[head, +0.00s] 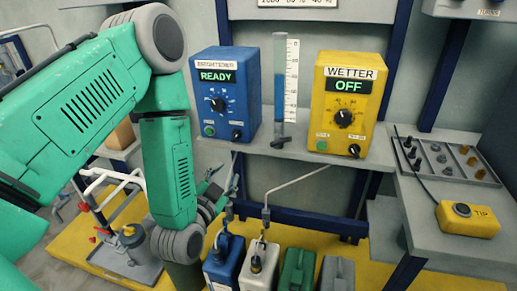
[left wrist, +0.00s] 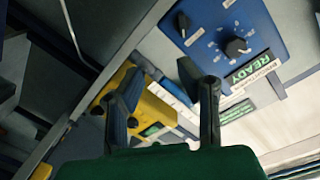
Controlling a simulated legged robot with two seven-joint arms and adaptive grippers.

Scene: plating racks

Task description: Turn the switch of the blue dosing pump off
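The blue dosing pump (head: 240,88), labelled BRIGHTENER, stands on the grey shelf with its display reading READY. Its front has a large black dial (head: 218,104), a green button (head: 209,130) and a small black switch (head: 237,134). In the left wrist view the pump (left wrist: 265,25) is tilted at the upper right, with the switch (left wrist: 183,24) near its edge. My left gripper (head: 228,182) is below the shelf edge, under the pump and apart from it. In the left wrist view its two fingers (left wrist: 165,80) are spread and empty. My right gripper is not in view.
A yellow WETTER pump (head: 345,105) reading OFF stands right of a clear measuring cylinder (head: 279,85). Several canisters (head: 297,268) with pipes stand below the shelf. A yellow button box (head: 467,218) sits on the right bench. The shelf edge (head: 300,150) lies above my gripper.

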